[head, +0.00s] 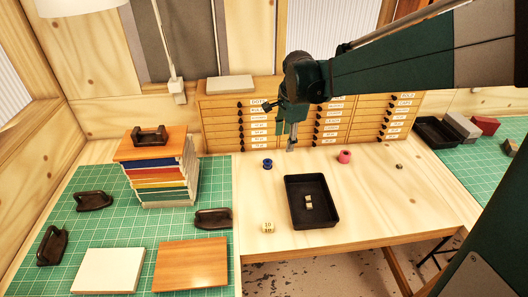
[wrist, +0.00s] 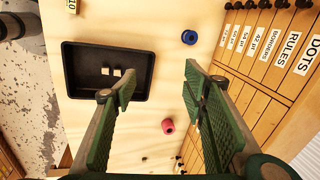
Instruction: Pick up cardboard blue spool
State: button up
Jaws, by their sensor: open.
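The blue spool (head: 267,163) stands on the wooden table in the head view, left of the black tray's far end and in front of the drawer cabinet. It also shows in the wrist view (wrist: 189,37), beyond the fingertips and apart from them. My gripper (head: 286,138) hangs above the table near the cabinet, to the right of the spool and higher. In the wrist view its two green fingers (wrist: 160,90) are spread wide with nothing between them. A pink spool (head: 344,156) stands on the table to the right; it also shows in the wrist view (wrist: 168,126).
A black tray (head: 293,215) holds small pale blocks. A small pale cube (head: 267,227) sits left of it. The drawer cabinet (head: 235,128) lines the back. Stacked boards (head: 165,180) and dark handles stand on the green mat (head: 125,222) at left. The table's right side is mostly clear.

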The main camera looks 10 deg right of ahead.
jog(key=w+a+f+m+g, duration=0.1)
jog(key=w+a+f+m, duration=0.3)
jog(key=w+f, duration=0.55)
jog(key=m+g, duration=0.2)
jog(key=m, duration=0.3)
send_near(268, 162)
jog(key=shift+s+a+f, duration=0.2)
jog(key=shift+s+f, duration=0.3)
jog(key=shift+s, duration=0.2)
jog(key=shift+f, duration=0.1)
jog(key=shift+f, duration=1.2)
jog(key=shift+f, duration=0.1)
jog(key=shift+f+p, duration=0.3)
jog(key=shift+f, duration=2.2)
